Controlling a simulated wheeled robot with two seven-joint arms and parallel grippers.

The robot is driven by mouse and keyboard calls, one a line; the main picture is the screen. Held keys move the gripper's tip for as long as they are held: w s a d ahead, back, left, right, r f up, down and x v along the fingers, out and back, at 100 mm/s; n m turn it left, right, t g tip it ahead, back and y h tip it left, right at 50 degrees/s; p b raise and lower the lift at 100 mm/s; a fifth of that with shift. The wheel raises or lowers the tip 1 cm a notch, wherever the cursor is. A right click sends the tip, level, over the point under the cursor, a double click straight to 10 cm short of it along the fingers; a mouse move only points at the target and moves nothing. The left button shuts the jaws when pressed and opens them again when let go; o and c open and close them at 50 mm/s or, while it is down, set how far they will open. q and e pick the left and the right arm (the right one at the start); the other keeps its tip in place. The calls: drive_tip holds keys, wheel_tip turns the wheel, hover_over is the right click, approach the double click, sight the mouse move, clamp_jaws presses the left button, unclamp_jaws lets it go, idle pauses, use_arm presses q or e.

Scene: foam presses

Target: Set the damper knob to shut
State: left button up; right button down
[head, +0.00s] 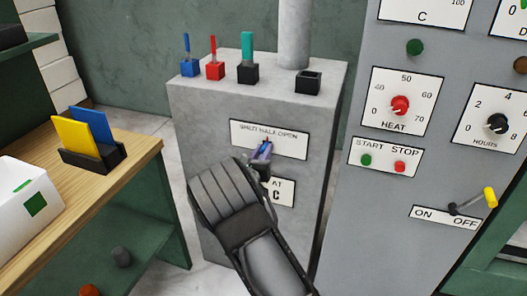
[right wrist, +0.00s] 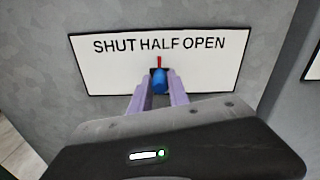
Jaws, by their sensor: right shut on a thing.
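The damper knob (right wrist: 160,82) is blue with a red pointer, on a white plate (right wrist: 105,72) lettered SHUT, HALF, OPEN. The pointer stands straight up, below the word HALF. My right gripper (right wrist: 158,92) is shut on the knob, one finger on each side. In the head view the right gripper (head: 262,157) reaches the plate (head: 292,145) on the front of a grey box; its hand covers part of a lower label. The left gripper is not in view.
The grey box (head: 185,125) carries a pipe (head: 294,35) and several coloured items on top. A grey control panel (head: 350,215) with dials and an ON/OFF lever (head: 472,203) stands to the right. A wooden bench (head: 130,165) with a white bin (head: 28,210) is at left.

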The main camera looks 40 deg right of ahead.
drive_tip(key=w+a, duration=0.2)
drive_tip(key=w, duration=0.1)
drive_tip(key=w+a, duration=0.1)
drive_tip(key=w, duration=0.1)
drive_tip(key=shift+w+a+b, duration=0.1)
drive_tip(key=shift+a+b, duration=0.15)
drive_tip(key=shift+b, duration=0.05)
drive_tip(key=shift+a, duration=0.1)
drive_tip(key=c, duration=1.3)
unclamp_jaws()
drive_tip(key=shift+w, duration=0.15)
drive_tip(key=shift+o, duration=0.2)
approach(249, 140)
drive_tip(key=shift+v, duration=1)
